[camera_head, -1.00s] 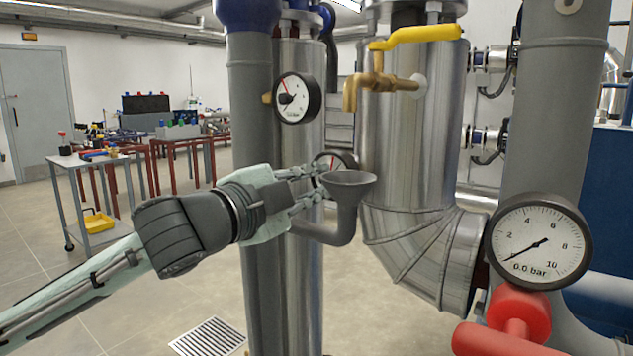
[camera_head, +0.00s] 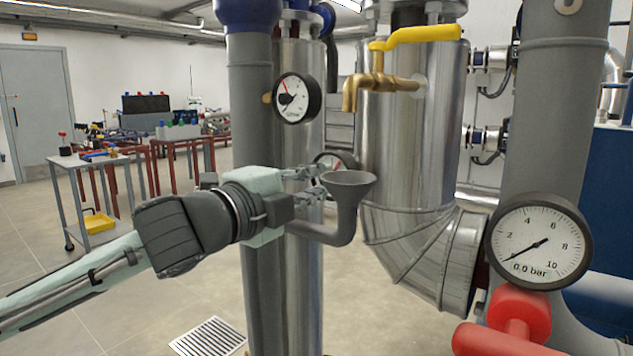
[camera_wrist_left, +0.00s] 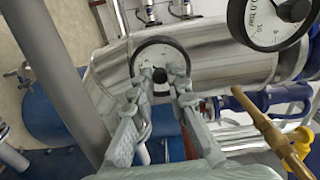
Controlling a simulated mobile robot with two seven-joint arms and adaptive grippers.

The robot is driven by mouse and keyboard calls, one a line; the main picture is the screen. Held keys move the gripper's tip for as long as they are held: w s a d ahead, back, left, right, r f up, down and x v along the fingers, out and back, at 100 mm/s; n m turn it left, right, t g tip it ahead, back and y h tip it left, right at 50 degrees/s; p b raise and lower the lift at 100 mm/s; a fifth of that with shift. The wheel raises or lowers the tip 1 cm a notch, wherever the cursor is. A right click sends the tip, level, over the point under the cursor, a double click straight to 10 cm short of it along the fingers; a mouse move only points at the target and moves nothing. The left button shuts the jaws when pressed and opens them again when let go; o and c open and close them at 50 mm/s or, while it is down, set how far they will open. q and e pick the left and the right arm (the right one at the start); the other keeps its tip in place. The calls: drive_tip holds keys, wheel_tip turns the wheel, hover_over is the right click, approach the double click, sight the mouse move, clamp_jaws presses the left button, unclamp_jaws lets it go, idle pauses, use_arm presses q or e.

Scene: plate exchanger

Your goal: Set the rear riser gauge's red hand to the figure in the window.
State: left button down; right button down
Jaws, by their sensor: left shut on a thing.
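My left gripper (camera_head: 305,185) reaches in behind the grey funnel (camera_head: 350,190) to a small round gauge (camera_head: 324,159) with a black rim, half hidden by the funnel. A red hand shows on its white dial, but its figures are too small to read. In the left wrist view the gauge dial (camera_wrist_left: 152,52) lies just past the gripper's fingertips (camera_wrist_left: 166,80). They are closed on the gauge's dark centre knob (camera_wrist_left: 160,77). No window figure is legible on this gauge. My right gripper is not in view.
A similar gauge with a red hand (camera_head: 293,98) sits higher on the riser. A large gauge (camera_head: 540,243) marked 0.0 bar stands at right above a red handle (camera_head: 518,315). A brass tap (camera_head: 375,82) with a yellow lever hangs above the funnel. Pipes crowd around my gripper.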

use_arm(q)
drive_tip(key=c, duration=1.5)
unclamp_jaws()
